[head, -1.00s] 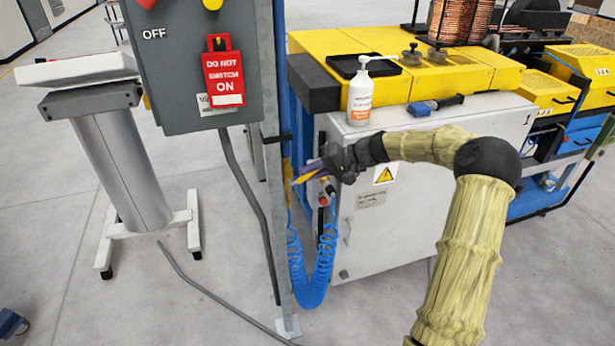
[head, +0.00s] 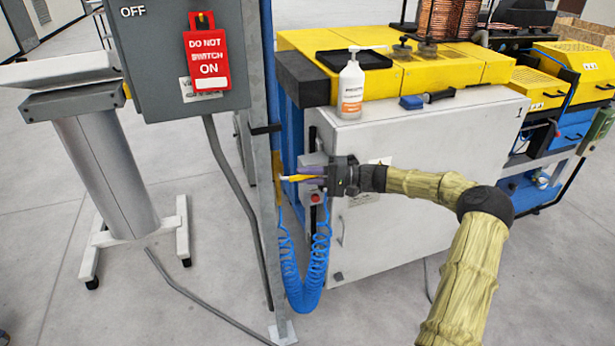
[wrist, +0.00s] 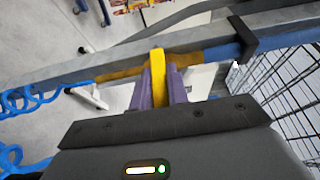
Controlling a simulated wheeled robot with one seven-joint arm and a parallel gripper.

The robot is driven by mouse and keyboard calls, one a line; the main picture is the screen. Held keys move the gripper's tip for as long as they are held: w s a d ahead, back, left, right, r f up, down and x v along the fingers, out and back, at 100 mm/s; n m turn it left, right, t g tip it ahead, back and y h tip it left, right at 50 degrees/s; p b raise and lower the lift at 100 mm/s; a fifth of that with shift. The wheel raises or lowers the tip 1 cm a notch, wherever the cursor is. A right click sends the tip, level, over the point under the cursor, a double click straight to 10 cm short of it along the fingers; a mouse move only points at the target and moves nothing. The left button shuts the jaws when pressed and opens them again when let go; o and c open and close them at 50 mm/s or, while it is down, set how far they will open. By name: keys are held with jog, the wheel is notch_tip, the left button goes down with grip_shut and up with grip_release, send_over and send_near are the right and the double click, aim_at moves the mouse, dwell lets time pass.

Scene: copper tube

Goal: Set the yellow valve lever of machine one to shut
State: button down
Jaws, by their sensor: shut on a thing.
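The yellow valve lever (head: 298,178) points about level in the head view, beside the metal post at the front left of the white cabinet of machine one (head: 400,180). My gripper (head: 305,178) is at the lever, reaching in from the right. In the wrist view the lever (wrist: 157,68) stands between the two purple fingers of my gripper (wrist: 160,85), which are shut on it.
A metal post (head: 266,170) stands close to the lever, with a coiled blue hose (head: 305,275) hanging below. A grey switch box (head: 160,60) with a red tag (head: 208,60) is at the upper left. A white bottle (head: 351,85) stands on the cabinet top.

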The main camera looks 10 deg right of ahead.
jog(key=shift+a+f, duration=0.1)
jog(key=c, duration=1.4)
grip_release()
jog(key=shift+o, duration=0.2)
jog(key=b+v, duration=0.1)
jog(key=v, duration=1.6)
jog(key=shift+d+b, duration=0.3)
